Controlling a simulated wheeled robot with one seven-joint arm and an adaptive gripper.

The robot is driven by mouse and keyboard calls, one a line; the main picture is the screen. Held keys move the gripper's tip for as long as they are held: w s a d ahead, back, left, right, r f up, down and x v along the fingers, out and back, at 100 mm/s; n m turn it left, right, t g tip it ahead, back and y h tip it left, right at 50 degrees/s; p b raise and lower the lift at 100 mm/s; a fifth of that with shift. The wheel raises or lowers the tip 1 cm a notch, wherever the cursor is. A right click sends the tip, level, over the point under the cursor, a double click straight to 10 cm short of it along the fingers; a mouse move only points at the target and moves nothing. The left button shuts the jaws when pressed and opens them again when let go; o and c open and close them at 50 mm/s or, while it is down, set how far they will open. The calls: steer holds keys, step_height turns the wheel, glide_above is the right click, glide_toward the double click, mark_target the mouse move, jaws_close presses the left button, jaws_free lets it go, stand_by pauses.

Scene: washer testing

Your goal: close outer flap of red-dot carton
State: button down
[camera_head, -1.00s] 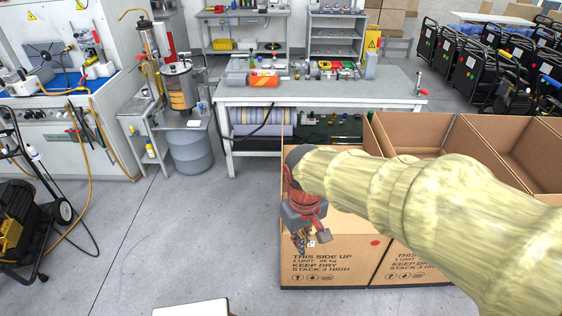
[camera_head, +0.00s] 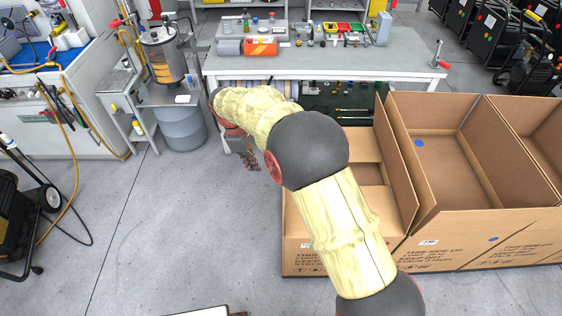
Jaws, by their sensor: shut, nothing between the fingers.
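The leftmost brown carton (camera_head: 294,232) stands on the floor, largely hidden behind my arm. Its red dot is hidden in the current view. An upright cardboard panel (camera_head: 396,172) rises along its right side, beside the blue-dot carton. Part of its open inside shows to the right of my arm. Its left side is mostly covered, so I cannot tell how the flap there lies. My gripper (camera_head: 250,160) is shut and empty, pointing down, to the left of and beyond the carton, in front of the workbench. It appears apart from the cardboard.
The blue-dot carton (camera_head: 462,216) stands open to the right, with another carton beyond it. A grey workbench (camera_head: 330,64) with parts stands behind. A grey drum (camera_head: 182,128) is at left. The floor (camera_head: 190,225) left of the carton is clear.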

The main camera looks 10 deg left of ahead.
steer(key=w+d+f+n+b, duration=0.2)
steer(key=d+f+b, duration=0.2)
steer(key=d+f, duration=0.2)
steer(key=shift+w+x, duration=0.25)
steer(key=shift+x, duration=0.85)
steer(key=shift+d+r, duration=0.1)
